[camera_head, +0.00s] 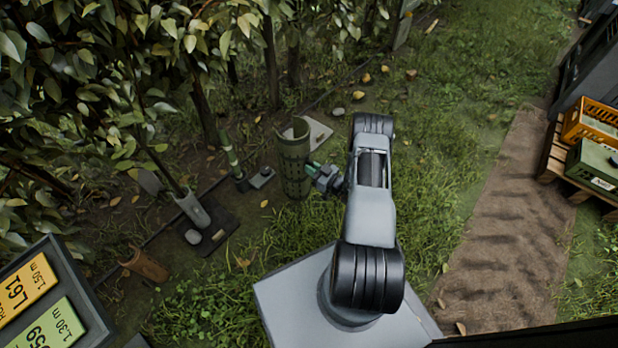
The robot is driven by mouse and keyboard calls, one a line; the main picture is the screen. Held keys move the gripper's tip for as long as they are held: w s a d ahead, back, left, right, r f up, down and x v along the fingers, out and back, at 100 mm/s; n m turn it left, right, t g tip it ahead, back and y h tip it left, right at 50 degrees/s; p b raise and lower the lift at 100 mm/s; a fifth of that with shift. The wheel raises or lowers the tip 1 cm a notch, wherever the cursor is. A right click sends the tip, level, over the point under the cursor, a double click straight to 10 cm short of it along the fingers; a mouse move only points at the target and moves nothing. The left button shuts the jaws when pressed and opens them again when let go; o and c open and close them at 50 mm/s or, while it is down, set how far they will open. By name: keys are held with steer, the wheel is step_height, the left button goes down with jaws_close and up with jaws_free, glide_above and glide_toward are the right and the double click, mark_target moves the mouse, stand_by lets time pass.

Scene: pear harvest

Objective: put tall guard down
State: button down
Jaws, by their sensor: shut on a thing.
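The tall guard (294,160) is an olive-green mesh tube, open at the top and split along its side. It stands roughly upright near the row of trees, left of my arm. My gripper (316,171) is shut on the guard's right side, around mid-height. The fingertips are small and partly hidden at the wall. I cannot tell whether the guard's base touches the ground.
A pale flat plate (318,132) lies behind the guard. Left of it stand a green stake (231,156) and a grey sleeve on a dark base (193,210). A short brown guard (147,265) lies lower left. Crates (592,122) stand far right beside a bare dirt strip.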

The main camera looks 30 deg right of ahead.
steer(key=w+d+f+b, duration=0.1)
steer(key=w+f+b, duration=0.2)
steer(key=f, duration=0.5)
steer(key=shift+w+b, duration=0.4)
steer(key=shift+w, duration=0.05)
steer(key=shift+f, duration=0.1)
steer(key=c, duration=1.1)
jaws_free()
